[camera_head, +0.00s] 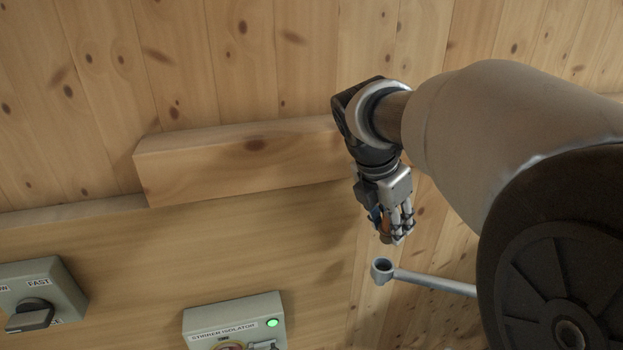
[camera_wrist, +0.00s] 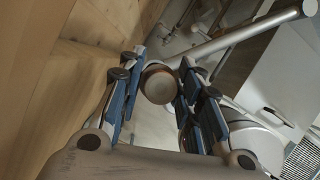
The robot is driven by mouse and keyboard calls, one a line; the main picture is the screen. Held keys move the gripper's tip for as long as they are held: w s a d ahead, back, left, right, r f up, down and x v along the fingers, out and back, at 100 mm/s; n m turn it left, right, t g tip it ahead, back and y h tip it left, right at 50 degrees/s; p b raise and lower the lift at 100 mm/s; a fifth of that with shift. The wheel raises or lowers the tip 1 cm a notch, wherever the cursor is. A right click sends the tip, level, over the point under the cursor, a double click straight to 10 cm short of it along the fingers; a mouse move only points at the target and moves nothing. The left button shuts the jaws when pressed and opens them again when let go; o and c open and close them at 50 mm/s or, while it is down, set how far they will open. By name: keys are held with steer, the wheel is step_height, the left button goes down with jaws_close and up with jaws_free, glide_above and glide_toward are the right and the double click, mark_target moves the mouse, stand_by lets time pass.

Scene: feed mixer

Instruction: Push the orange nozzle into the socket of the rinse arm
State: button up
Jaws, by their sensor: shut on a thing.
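My gripper (camera_head: 392,232) points downward in the head view, shut on the orange nozzle (camera_head: 385,226), which is mostly covered by the fingers. In the wrist view, my gripper's fingers (camera_wrist: 158,92) flank the nozzle, whose round brownish end (camera_wrist: 159,86) faces the camera. The rinse arm (camera_head: 435,282) is a thin grey tube with a ring-shaped socket (camera_head: 381,270) at its left end, opening upward. The nozzle is above the socket, with a visible gap in the head view. In the wrist view, the rinse arm (camera_wrist: 245,35) runs to the upper right; its socket is hidden behind the nozzle.
A wooden beam (camera_head: 230,165) runs along the plank wall left of my gripper. A grey isolator box (camera_head: 235,318) with a green light and a rotary switch box (camera_head: 40,300) are at the lower left. The space around the socket looks clear.

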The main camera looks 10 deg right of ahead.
mark_target(388, 242)
steer(key=shift+d+r, duration=0.15)
steer(key=shift+d, duration=0.05)
stand_by(0.4)
steer(key=shift+f+b, duration=1.65)
steer(key=shift+f, duration=1.3)
steer(key=shift+p, duration=0.8)
steer(key=shift+f+b, duration=0.75)
steer(key=shift+f, duration=0.55)
steer(key=o, duration=1.2)
steer(key=shift+a, duration=0.1)
